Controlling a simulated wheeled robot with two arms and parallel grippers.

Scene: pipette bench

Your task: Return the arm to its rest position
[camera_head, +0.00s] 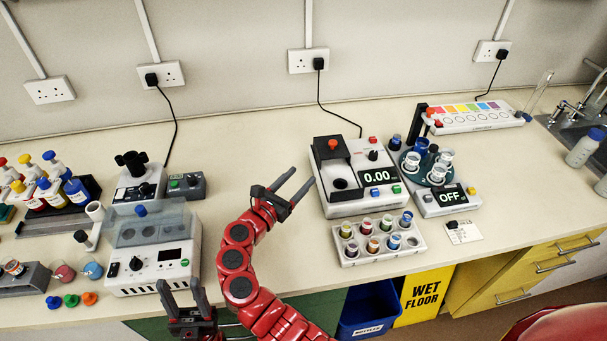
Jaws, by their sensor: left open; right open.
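My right gripper (298,179) is at the end of my red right arm (238,260), raised over the middle of the bench. Its two dark fingers are spread with nothing between them. They point up and right, just left of the white device reading 0.00 (345,203). My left gripper (180,285) is at the bottom left, at the front of the white box with a clear lid (160,278). Its fingers are apart and empty, pointing away from me. Most of my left arm is out of view.
A rack of colored-cap vials (380,255) stands at the front edge, right of my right arm. A device reading OFF (432,202) is behind it. Bottles in a rack (90,187) are at the left. The bench (240,150) behind my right gripper is clear. A blue bin (362,322) is below.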

